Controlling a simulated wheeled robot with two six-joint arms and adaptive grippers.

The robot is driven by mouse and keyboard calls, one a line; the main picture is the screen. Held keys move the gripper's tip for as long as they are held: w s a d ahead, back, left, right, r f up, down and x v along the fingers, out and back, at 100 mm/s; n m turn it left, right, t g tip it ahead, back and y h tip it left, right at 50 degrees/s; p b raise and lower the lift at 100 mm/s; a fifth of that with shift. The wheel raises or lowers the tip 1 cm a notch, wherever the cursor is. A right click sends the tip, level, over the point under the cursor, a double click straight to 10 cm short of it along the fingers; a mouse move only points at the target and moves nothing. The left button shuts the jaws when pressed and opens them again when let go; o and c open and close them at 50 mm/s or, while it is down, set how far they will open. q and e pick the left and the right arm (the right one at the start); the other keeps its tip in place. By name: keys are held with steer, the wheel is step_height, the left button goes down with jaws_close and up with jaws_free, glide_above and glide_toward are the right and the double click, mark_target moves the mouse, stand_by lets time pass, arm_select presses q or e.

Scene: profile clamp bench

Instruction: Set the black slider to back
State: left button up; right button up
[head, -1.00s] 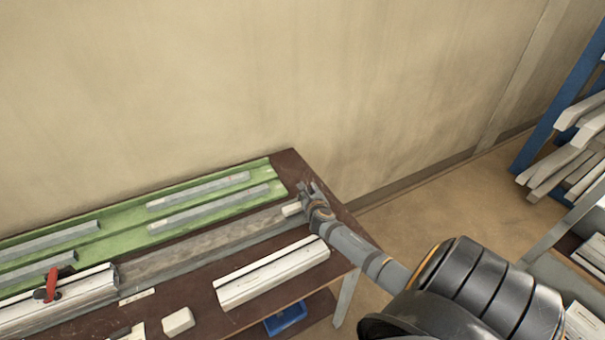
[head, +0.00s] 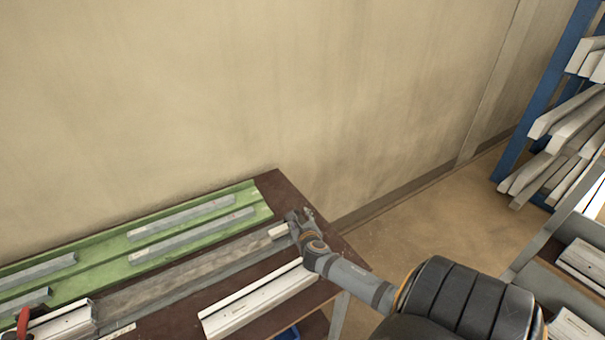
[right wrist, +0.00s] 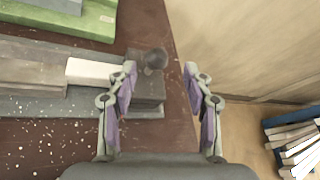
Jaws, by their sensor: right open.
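In the right wrist view a dark block with a round black knob (right wrist: 154,61) sits at the end of the grey rail (right wrist: 30,74); I take this knob and block to be the black slider. A white piece (right wrist: 93,72) lies on the rail against the block. My right gripper (right wrist: 161,70) is open, with the knob between its fingertips in the picture; contact cannot be told. In the head view the right gripper (head: 301,220) is over the rail's right end and hides the slider. My left gripper is not in view.
A green tray (head: 95,248) with grey bars lies behind the rail. A white profile (head: 258,299) lies in front. A red clamp handle (head: 23,321) shows at the lower left. A blue rack (head: 520,150) with white profiles stands right. Floor lies beyond the bench's right edge.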

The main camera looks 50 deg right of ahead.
steer(key=v, duration=0.6)
stand_by(0.4)
